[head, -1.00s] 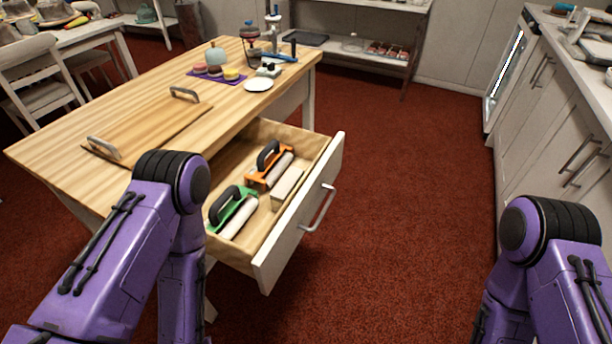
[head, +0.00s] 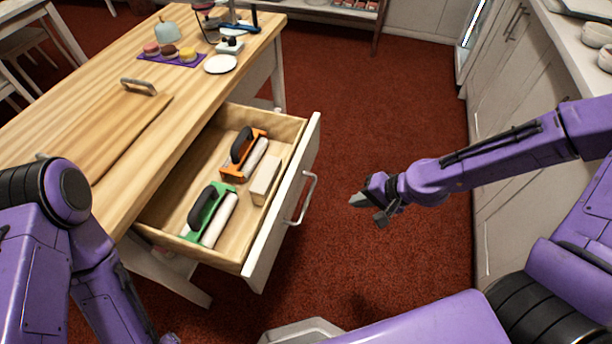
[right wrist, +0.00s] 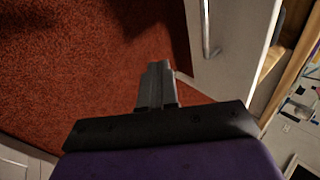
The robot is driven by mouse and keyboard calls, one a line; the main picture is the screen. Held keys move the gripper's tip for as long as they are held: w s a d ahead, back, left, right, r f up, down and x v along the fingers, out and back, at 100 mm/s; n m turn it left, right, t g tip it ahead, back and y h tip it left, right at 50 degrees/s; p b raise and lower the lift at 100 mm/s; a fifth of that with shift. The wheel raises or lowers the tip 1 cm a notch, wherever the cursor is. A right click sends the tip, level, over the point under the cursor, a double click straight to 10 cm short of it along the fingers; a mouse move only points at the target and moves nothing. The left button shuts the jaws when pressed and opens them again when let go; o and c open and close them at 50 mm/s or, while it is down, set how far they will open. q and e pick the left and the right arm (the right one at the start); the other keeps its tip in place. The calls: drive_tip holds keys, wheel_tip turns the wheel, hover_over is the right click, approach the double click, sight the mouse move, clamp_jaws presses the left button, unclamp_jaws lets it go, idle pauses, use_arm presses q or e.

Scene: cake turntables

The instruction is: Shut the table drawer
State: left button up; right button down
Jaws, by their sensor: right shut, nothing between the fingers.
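The table drawer (head: 283,210) stands pulled out from the wooden table (head: 100,115), with its white front facing right and a metal bar handle (head: 304,198) on it. Inside lie a green-based tool (head: 207,212), an orange-based tool (head: 243,155) and a pale block (head: 265,179). My right gripper (head: 368,203) is shut and empty, to the right of the handle and apart from it. In the right wrist view its closed fingers (right wrist: 157,85) point toward the carpet, with the drawer front (right wrist: 235,50) and handle (right wrist: 209,28) to the right. My left arm shows at lower left; its gripper is out of view.
The tabletop holds a wooden board (head: 120,130), a purple mat with small cakes (head: 190,62), and a white plate (head: 220,64). Red carpet (head: 400,120) is clear between the drawer and the white cabinets (head: 520,80) on the right.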

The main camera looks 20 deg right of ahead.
sight(295, 189)
wheel_tip(295, 189, up, 6)
drive_tip(key=w+a+n+y, duration=0.1)
drive_tip(key=w+a+y, duration=0.1)
drive_tip(key=b+x, duration=0.4)
drive_tip(key=x, duration=0.6)
drive_tip(key=shift+a+f, duration=0.2)
drive_tip(key=shift+a, duration=0.15)
drive_tip(key=shift+w+a+r, duration=0.2)
drive_tip(key=shift+w+a, duration=0.35)
drive_tip(key=shift+a, duration=0.2)
drive_tip(key=shift+w+a+r, duration=0.2)
drive_tip(key=shift+w+a, duration=0.4)
drive_tip(key=shift+a, duration=0.2)
